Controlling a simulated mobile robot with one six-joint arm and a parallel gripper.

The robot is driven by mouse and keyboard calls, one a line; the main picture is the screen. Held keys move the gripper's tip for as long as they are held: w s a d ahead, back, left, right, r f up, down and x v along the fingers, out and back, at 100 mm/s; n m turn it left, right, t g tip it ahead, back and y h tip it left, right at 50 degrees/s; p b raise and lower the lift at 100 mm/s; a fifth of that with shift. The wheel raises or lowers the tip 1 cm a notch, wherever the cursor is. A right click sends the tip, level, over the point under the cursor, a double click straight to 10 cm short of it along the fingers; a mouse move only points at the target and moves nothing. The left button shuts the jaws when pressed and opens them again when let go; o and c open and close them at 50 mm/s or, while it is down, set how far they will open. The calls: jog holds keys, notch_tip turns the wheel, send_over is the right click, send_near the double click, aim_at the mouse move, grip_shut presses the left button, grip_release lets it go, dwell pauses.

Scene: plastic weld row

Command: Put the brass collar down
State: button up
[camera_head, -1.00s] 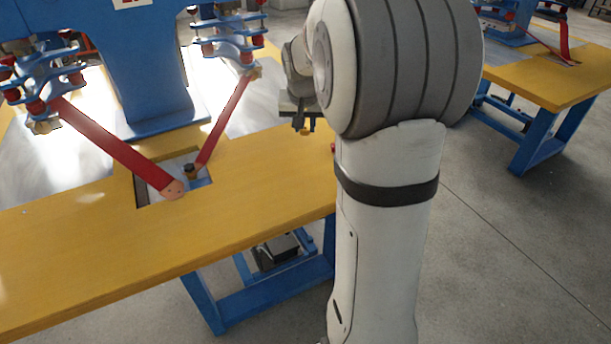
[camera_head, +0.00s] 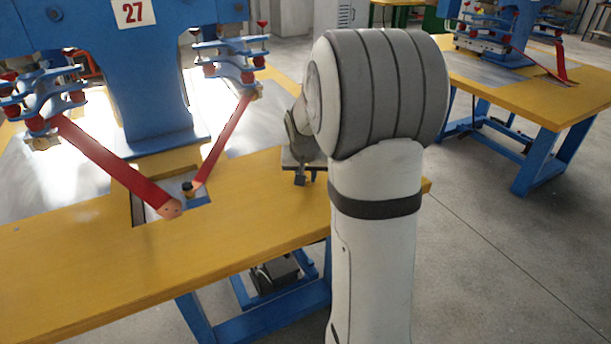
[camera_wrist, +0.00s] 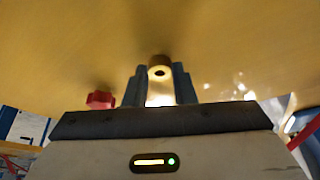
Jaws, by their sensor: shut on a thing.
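The brass collar (camera_wrist: 159,72) is a short golden cylinder with a dark hole in its end. In the wrist view it sits between the two dark fingers of my gripper (camera_wrist: 160,84), which are shut on it. The yellow tabletop (camera_wrist: 230,45) fills the view behind it, with a soft shadow near the collar. I cannot tell whether the collar touches the wood. In the head view my gripper (camera_head: 305,179) is over the right part of the yellow table (camera_head: 255,205), partly behind my arm. The collar cannot be made out there.
A red knob-like thing (camera_wrist: 100,99) is left of my fingers in the wrist view. In the head view, a blue machine (camera_head: 150,95) with red arms (camera_head: 115,165) stands at left, a small dark-topped part (camera_head: 188,188) near their ends. The tabletop between them and my gripper is clear.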

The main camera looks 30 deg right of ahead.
jog(key=shift+f, duration=0.15)
jog(key=o, duration=1)
jog(key=shift+c, duration=0.2)
jog(key=shift+r, duration=0.45)
jog(key=p+v, duration=0.3)
jog(key=v, duration=0.8)
jog(key=s+a+f+n+g+y, duration=0.1)
jog(key=s+a+f+n, duration=0.1)
jog(key=s+a, duration=0.5)
jog(key=s+a+f+n+g+y, duration=0.1)
jog(key=s+a+f+n, duration=0.2)
jog(key=s+a, duration=0.4)
jog(key=s, duration=0.7)
jog(key=shift+s+f+n+g, duration=0.3)
jog(key=shift+s, duration=0.05)
